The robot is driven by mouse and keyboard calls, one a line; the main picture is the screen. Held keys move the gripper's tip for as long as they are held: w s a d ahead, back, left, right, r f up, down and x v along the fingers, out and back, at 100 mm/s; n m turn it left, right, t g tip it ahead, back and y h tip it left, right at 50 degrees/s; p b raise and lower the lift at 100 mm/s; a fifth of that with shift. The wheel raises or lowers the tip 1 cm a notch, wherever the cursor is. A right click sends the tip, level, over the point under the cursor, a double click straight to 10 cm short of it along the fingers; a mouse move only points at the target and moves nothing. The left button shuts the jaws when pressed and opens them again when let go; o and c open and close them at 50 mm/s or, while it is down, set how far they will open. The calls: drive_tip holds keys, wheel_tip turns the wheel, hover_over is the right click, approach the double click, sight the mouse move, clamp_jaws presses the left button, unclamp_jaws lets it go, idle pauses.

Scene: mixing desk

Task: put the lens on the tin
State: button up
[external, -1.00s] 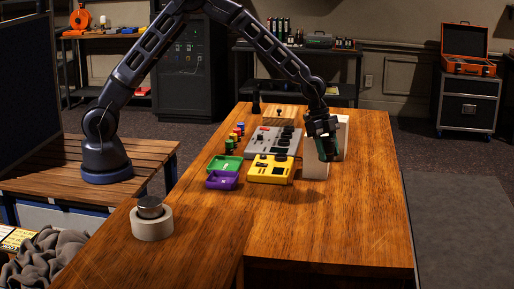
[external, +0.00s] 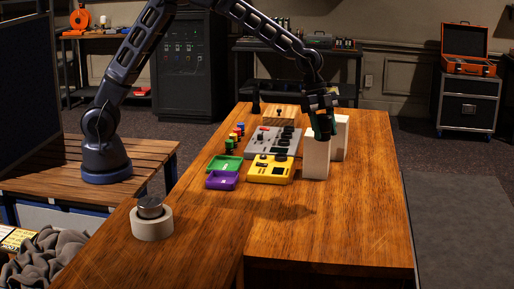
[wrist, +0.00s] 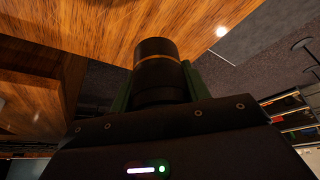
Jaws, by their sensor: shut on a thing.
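The lens (wrist: 157,72), a black cylinder with a thin orange ring, is between the two green fingers of my gripper (wrist: 158,85) in the wrist view. My gripper is shut on it. In the external view my gripper (external: 320,130) is raised in front of the white blocks, and the lens is hard to tell from the dark fingers.
Two white upright blocks (external: 316,160) stand under and behind my gripper. A yellow box (external: 270,169), a grey mixer (external: 272,142), a green tray (external: 225,165) and a purple tray (external: 222,180) lie left of it. The near desk top (external: 330,225) is clear.

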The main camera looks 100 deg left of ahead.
drive_tip(key=s+d+r+m, duration=0.1)
drive_tip(key=s+d+r, duration=0.2)
drive_tip(key=d, duration=0.6)
drive_tip(key=s+d+r+m, duration=0.2)
drive_tip(key=s+d+r, duration=0.1)
drive_tip(key=d, duration=0.5)
wheel_tip(320, 180, up, 13)
drive_tip(key=m+g+h, duration=0.1)
drive_tip(key=m+g, duration=0.2)
drive_tip(key=m, duration=0.3)
hover_over(146, 207)
drive_tip(key=a, duration=0.2)
wheel_tip(146, 207, down, 19)
drive_tip(key=shift+d+f, duration=0.1)
drive_tip(key=shift+f, duration=0.1)
drive_tip(key=o, duration=1.2)
drive_tip(key=shift+s, duration=0.1)
